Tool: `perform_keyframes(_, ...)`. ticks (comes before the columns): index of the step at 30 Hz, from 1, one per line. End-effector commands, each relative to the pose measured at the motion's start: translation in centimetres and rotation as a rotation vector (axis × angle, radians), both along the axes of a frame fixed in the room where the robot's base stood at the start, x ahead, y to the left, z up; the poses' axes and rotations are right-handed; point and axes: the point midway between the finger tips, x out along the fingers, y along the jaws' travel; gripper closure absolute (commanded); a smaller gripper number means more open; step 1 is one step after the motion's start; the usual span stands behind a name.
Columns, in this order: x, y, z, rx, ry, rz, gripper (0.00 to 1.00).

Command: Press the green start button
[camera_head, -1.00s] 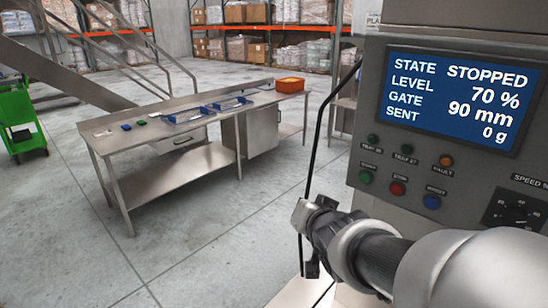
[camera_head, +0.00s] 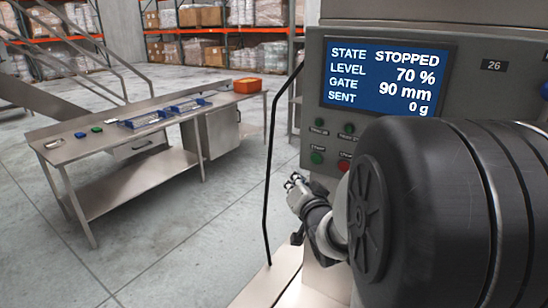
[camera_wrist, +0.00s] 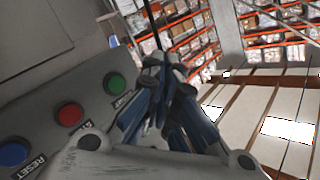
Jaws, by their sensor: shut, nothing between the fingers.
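The green start button (camera_head: 316,158) is on the grey control panel (camera_head: 312,95), left of the red stop button (camera_head: 344,165). In the wrist view the green button (camera_wrist: 114,83) sits to the left of my fingers, with the red button (camera_wrist: 70,114) and the blue reset button (camera_wrist: 13,153) further left. My gripper (camera_head: 293,182) is below and left of the green button in the head view, and apart from it as far as I can tell. In the wrist view my gripper (camera_wrist: 160,65) is shut and empty. My arm hides the panel's right part.
The panel screen (camera_head: 387,76) reads STOPPED, 70 %, 90 mm, 0 g. A steel bench (camera_head: 130,180) with blue trays and an orange bin (camera_head: 247,85) stands left. Open floor lies between.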

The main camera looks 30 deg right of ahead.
Motion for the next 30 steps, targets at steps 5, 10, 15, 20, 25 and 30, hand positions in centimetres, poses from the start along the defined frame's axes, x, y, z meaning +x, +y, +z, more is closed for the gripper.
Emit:
perform_keyframes(5, 0.8, -2.2, 0.0, 0.001, 0.002, -0.003, 1.00)
perform_keyframes(10, 1.8, -4.5, 0.1, 0.001, 0.003, -0.003, 1.00)
perform_keyframes(15, 2.5, -6.2, 0.0, 0.001, 0.002, -0.001, 1.00)
perform_keyframes(20, 2.9, -7.2, -0.1, 0.001, 0.002, -0.001, 1.00)
perform_keyframes(25, 3.0, -7.5, 0.0, 0.001, 0.001, 0.000, 1.00)
perform_keyframes(30, 3.0, -7.4, 0.0, 0.001, 0.001, 0.000, 1.00)
